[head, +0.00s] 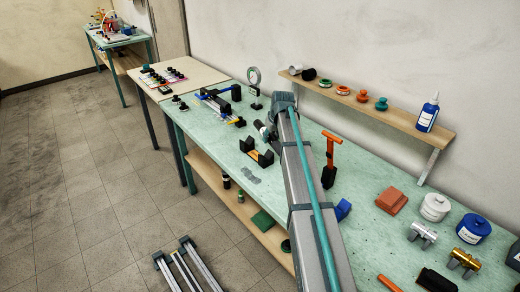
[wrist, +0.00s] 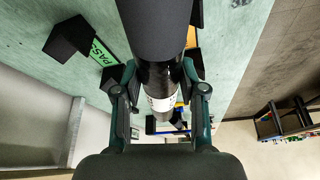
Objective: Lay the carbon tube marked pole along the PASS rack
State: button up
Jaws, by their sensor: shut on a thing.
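My gripper (wrist: 160,118) is shut on a dark carbon tube (wrist: 158,28), which runs lengthwise between the fingers in the wrist view. A white label (wrist: 163,103) shows on the tube; its writing is not legible. In the head view the tube's end (head: 261,128) shows left of my arm, and most of my gripper is hidden. The PASS rack (wrist: 104,54), a green strip between black blocks, lies left of the tube in the wrist view. The tube appears above the table, not resting in the rack. I cannot make out the PASS rack in the head view.
An orange rack with black ends (head: 258,155) stands near the table's front edge. An orange-handled tool (head: 331,160), a brown block (head: 391,200) and jars (head: 435,206) lie right of my arm. A wall shelf (head: 375,110) holds small parts and a blue bottle (head: 428,113).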

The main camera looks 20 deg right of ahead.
jog(key=w+d+n+y+p, duration=0.1)
jog(key=w+d+n+p, duration=0.1)
jog(key=w+d, duration=1)
jog(key=shift+w+r+n+p, duration=0.15)
jog(key=shift+w+n+p, duration=0.15)
jog(key=shift+w+n, duration=0.2)
jog(key=shift+s+a, duration=0.1)
jog(key=shift+f+b, duration=1.4)
jog(key=shift+f, duration=1.5)
jog(key=shift+f+b, duration=0.35)
jog(key=shift+f, duration=0.25)
jog(key=o, duration=1.3)
jog(key=shift+o, duration=0.5)
jog(key=o, duration=0.5)
